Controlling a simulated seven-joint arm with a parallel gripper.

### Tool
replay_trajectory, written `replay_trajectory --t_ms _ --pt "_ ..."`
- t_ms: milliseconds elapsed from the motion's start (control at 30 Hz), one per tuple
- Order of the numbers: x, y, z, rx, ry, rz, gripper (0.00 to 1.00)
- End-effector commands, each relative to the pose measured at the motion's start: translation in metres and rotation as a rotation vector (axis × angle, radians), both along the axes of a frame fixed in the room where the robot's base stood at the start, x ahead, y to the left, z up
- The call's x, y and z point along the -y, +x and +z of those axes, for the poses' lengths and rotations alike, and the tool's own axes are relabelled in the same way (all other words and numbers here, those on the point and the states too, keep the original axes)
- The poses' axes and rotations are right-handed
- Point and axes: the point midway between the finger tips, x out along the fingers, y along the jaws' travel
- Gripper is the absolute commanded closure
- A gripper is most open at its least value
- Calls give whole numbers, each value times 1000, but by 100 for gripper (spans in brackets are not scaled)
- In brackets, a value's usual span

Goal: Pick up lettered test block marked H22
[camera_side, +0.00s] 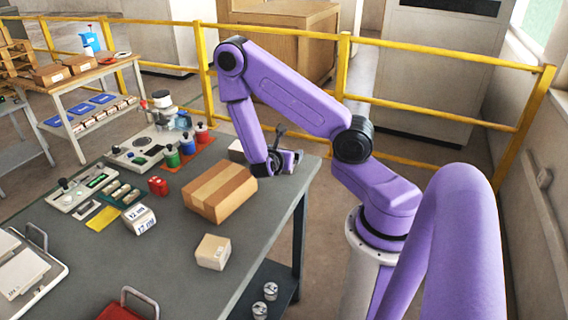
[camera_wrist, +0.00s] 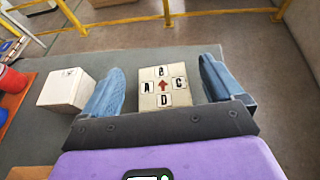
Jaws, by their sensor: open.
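My gripper (camera_wrist: 163,72) is open, with one blue finger on each side of a pale block (camera_wrist: 151,101) in the wrist view. This block carries the letters A, B, C and D around a red arrow; I see no H22 on it. Nothing shows as gripped. In the side view my gripper (camera_side: 284,160) is low at the far right corner of the table, and the lettered block cannot be made out there. A white block with dark blue characters (camera_side: 139,218) sits left of the cardboard box, well away from my gripper; its marking is too small to read surely.
A cardboard box (camera_side: 219,191) and a small tan box (camera_side: 212,252) stand on the grey table (camera_side: 185,270). A white box (camera_wrist: 66,91) is left of my fingers. Colored containers (camera_side: 187,145) stand farther left. A yellow railing (camera_side: 345,65) runs behind.

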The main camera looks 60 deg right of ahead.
Motion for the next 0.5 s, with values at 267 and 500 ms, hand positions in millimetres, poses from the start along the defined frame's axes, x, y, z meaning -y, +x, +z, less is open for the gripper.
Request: replay_trajectory --t_ms 267,500 --pt "0 0 -26 -2 0 1 6" --pt "23 3 -40 1 1 -4 6"
